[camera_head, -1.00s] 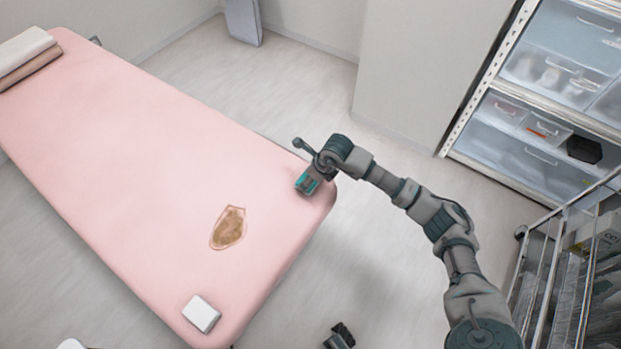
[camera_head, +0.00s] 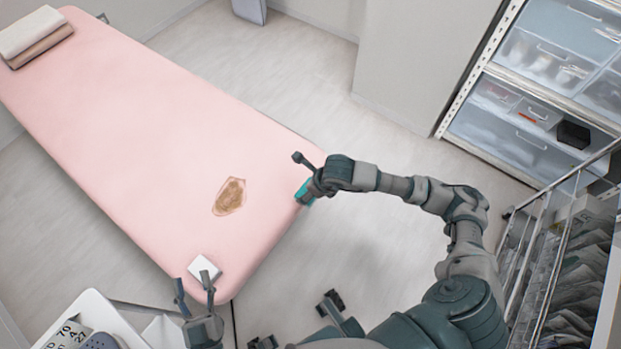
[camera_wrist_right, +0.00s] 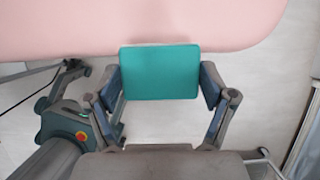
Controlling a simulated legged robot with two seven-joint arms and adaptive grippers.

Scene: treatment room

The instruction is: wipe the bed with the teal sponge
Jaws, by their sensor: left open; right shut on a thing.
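The bed (camera_head: 150,130) has a pink top and runs from the upper left to the middle of the head view. A brown stain (camera_head: 230,196) lies on it near its near end. My right gripper (camera_head: 307,188) is at the bed's right edge, shut on the teal sponge (camera_wrist_right: 160,72). In the right wrist view the sponge sits between both fingers, with its far side overlapping the bed's edge; whether it touches the bed I cannot tell. My left gripper (camera_head: 194,291) is open and empty at the bottom, its fingers by the bed's near corner.
A white block (camera_head: 204,268) lies on the bed's near corner. Folded towels (camera_head: 32,32) lie at the far end. A white tray (camera_head: 92,308) with items stands at lower left. A wire rack (camera_head: 556,250) and drawer shelves (camera_head: 540,95) stand at right.

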